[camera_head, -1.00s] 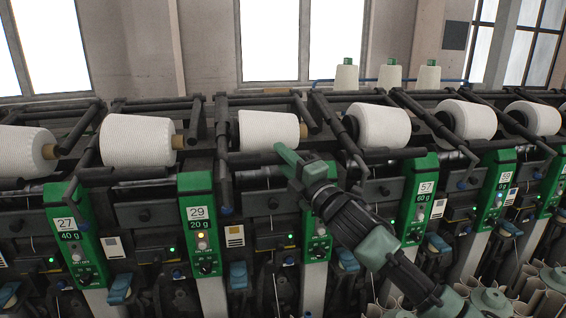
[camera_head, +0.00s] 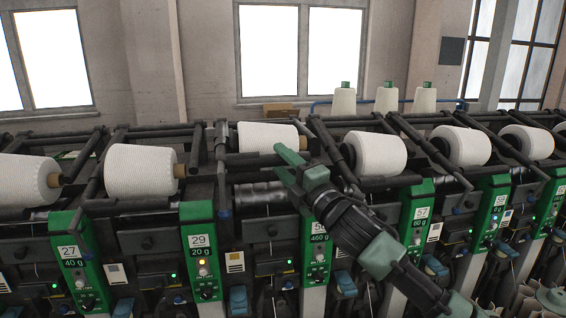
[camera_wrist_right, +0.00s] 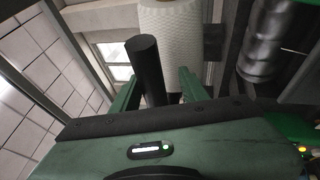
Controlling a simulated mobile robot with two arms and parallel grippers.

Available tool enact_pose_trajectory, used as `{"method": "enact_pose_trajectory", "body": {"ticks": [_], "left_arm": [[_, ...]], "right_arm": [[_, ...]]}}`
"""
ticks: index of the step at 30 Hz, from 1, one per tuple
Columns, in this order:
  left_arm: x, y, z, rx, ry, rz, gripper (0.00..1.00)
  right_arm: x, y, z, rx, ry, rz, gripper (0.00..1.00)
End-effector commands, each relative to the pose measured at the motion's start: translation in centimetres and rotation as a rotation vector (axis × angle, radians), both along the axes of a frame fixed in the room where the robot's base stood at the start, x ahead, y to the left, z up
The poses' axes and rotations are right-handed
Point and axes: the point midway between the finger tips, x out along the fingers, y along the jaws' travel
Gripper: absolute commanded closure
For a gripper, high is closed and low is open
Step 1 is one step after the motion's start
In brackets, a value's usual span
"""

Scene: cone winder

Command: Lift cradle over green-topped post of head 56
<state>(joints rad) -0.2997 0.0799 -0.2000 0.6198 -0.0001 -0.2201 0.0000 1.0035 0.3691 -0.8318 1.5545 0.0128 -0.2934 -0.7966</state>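The green-topped post (camera_head: 319,262) of head 56 stands below my right gripper; its label is partly covered by my arm and reads 460 g. The white yarn cone (camera_head: 266,137) of this head sits in its dark cradle, raised clear of the shiny drum (camera_head: 260,193). My right gripper (camera_head: 284,162) is at the cone's right end. In the right wrist view its two green fingers (camera_wrist_right: 157,88) stand apart with a black bar (camera_wrist_right: 146,68) between them, and a gap shows at the right finger. The cone (camera_wrist_right: 168,30) is beyond it. My left gripper is out of view.
Neighbouring heads with cones, such as the one at head 29 (camera_head: 142,171) and the one right of my gripper (camera_head: 375,152), stand close on both sides. Dark cradle arms stick out between them. Spare cones (camera_head: 387,99) stand on top at the back.

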Motion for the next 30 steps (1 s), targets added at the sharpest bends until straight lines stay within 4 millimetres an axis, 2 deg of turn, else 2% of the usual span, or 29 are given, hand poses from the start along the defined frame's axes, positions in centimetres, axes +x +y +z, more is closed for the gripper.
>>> {"method": "enact_pose_trajectory", "body": {"ticks": [7, 15, 21, 30], "left_arm": [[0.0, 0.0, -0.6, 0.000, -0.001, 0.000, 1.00], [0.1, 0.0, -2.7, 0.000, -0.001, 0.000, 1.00], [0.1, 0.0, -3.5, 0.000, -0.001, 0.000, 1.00], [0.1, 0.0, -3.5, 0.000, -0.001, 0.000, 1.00]], "right_arm": [[-0.7, -0.6, -0.4, 0.000, -0.002, 0.000, 0.56], [-4.1, -2.9, -1.7, -0.001, -0.002, 0.000, 0.56], [-5.9, -4.1, -2.0, 0.000, 0.000, 0.000, 0.56], [-6.2, -4.3, -2.0, 0.000, 0.000, -0.001, 0.56]]}}
